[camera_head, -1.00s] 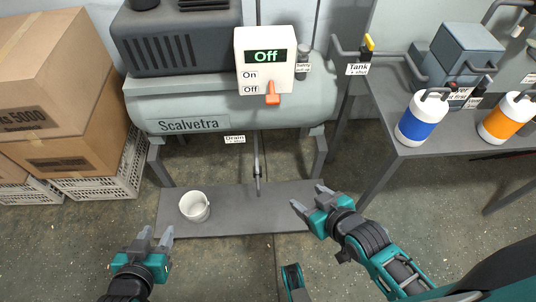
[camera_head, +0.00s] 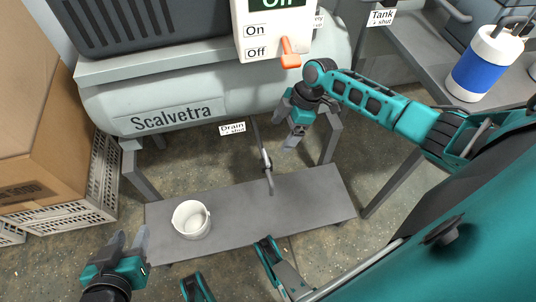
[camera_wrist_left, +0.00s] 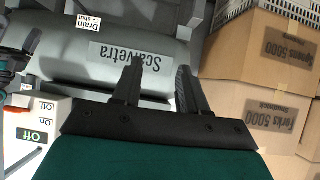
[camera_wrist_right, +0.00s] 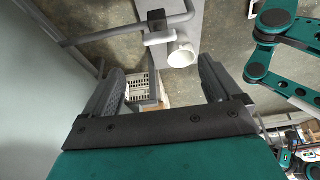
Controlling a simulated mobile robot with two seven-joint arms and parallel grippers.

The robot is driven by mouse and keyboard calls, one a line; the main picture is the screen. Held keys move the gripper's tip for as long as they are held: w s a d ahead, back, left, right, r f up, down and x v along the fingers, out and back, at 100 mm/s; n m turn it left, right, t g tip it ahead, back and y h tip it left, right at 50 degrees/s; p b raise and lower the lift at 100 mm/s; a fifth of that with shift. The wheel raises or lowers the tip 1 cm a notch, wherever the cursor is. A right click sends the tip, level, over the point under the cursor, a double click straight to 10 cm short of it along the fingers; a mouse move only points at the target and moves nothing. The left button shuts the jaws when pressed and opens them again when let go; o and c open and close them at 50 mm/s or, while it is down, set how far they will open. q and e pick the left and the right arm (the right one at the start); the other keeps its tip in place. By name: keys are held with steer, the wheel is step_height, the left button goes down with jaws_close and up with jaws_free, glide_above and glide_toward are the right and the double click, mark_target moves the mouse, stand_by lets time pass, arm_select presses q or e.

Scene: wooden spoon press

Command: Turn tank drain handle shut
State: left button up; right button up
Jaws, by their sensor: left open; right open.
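The tank (camera_head: 205,95) is a pale grey cylinder marked Scalvetra. A thin drain pipe (camera_head: 257,137) runs down from under it, beside the Drain label (camera_head: 232,128), with the grey drain handle (camera_head: 266,160) on it. In the right wrist view the pipe (camera_wrist_right: 120,31) and its fitting (camera_wrist_right: 157,20) lie beyond the fingers. My right gripper (camera_head: 292,143) is open and empty, pointing down just right of the pipe, apart from the handle. My left gripper (camera_head: 130,240) is open and empty at the lower left, far from the handle.
A white cup (camera_head: 191,220) stands on the low grey shelf (camera_head: 235,210) below the pipe. A switch box (camera_head: 268,50) with an orange lever is on the tank front. Cardboard boxes (camera_head: 35,130) stand left. A blue-banded bottle (camera_head: 478,70) stands on the right table.

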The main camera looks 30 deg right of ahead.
mark_target(266, 156)
steer(key=b+x, duration=0.4)
steer(key=x, duration=0.6)
steer(key=shift+w+a+f, duration=0.1)
steer(key=shift+a+f, duration=0.15)
steer(key=shift+f, duration=0.25)
arm_select(q)
steer(key=shift+w+d+f+h, duration=0.15)
steer(key=shift+d+f, duration=0.2)
steer(key=shift+f, duration=0.15)
steer(key=shift+w+d+f+h, duration=0.15)
steer(key=shift+d+f, duration=0.2)
steer(key=shift+f, duration=0.15)
arm_select(e)
steer(key=shift+c, duration=0.2)
steer(key=c, duration=1)
arm_select(q)
steer(key=shift+s, duration=0.1)
